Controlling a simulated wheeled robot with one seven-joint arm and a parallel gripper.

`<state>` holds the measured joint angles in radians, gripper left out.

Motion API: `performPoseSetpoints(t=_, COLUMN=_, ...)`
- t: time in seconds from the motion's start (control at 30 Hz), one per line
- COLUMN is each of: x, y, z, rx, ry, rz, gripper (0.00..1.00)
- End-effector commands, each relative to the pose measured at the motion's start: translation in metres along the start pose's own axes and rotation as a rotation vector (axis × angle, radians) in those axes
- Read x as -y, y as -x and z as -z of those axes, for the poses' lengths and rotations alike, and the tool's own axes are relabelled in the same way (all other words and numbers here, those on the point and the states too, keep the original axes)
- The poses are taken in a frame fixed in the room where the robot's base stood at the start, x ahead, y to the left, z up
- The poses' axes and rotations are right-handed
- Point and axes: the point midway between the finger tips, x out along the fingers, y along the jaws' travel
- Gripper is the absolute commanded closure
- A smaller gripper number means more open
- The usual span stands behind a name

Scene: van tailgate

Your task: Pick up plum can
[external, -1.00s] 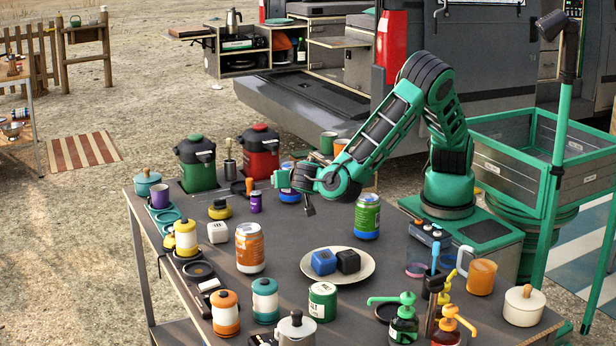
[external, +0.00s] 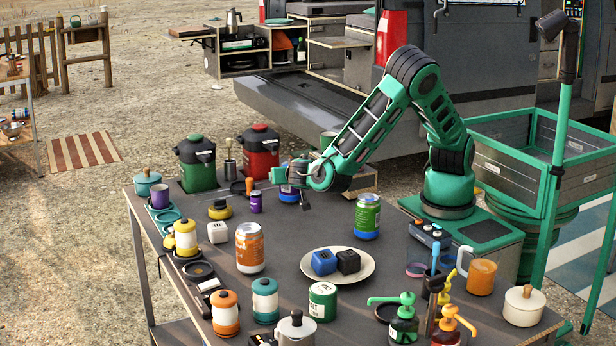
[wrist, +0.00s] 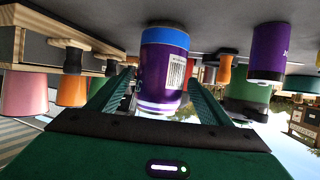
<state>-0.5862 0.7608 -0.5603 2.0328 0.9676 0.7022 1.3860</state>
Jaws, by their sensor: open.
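The plum can (wrist: 164,70) is purple with a blue band and a white barcode label. In the upside-down wrist view it stands upright between the two fingers of my gripper (wrist: 160,84), which are apart on either side of it. I cannot tell whether either finger touches it. In the external view the can (external: 289,196) is at the far part of the table, its upper part largely covered by my gripper (external: 287,175). My gripper is open.
A smaller purple tin (external: 256,202) stands left of the can. Red (external: 260,152) and green (external: 197,165) jugs stand behind it. A green can (external: 367,217) stands to the right, and an orange can (external: 250,248) stands nearer the front. Clear tabletop lies between them.

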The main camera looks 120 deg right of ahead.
Motion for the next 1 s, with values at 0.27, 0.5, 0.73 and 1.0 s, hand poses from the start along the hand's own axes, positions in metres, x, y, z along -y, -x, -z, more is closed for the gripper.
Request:
performPoseSetpoints(t=0.27, x=0.0, y=0.0, z=0.0, rx=0.0, ry=0.0, rz=0.0, gripper=0.73)
performPoseSetpoints(t=0.5, x=0.0, y=0.001, z=0.0, rx=0.0, ry=-0.001, rz=0.001, gripper=0.87)
performPoseSetpoints(t=0.73, x=0.001, y=0.004, z=0.007, rx=0.0, ry=-0.001, rz=0.001, gripper=0.87)
performPoseSetpoints(t=1.0, x=-0.003, y=0.028, z=0.04, rx=0.002, ry=0.0, rz=0.006, gripper=0.87)
